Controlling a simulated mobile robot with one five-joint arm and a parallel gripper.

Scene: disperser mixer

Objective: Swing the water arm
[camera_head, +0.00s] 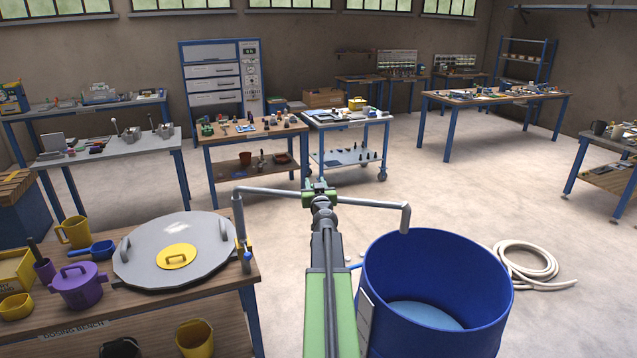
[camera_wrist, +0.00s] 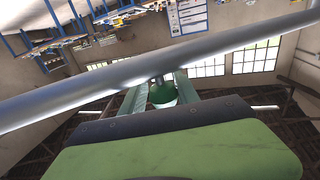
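The water arm (camera_head: 270,192) is a thin grey pipe that runs level across the head view. It goes from a post by the left bench to a downturned spout (camera_head: 405,216) above the blue barrel (camera_head: 437,272). My gripper (camera_head: 319,187) is at the middle of the pipe, its green fingers close around that spot. In the wrist view the pipe (camera_wrist: 90,88) crosses in front of the fingers. A short grey stem and a green grip (camera_wrist: 163,91) sit between the fingers (camera_wrist: 162,95). Whether both fingers press on the grip is not clear.
The left bench (camera_head: 130,310) carries a round grey lid (camera_head: 170,250), a purple pot (camera_head: 80,288) and a yellow jug (camera_head: 76,232). A coiled hose (camera_head: 527,262) lies right of the barrel. The floor beyond the pipe is clear up to the back workbenches.

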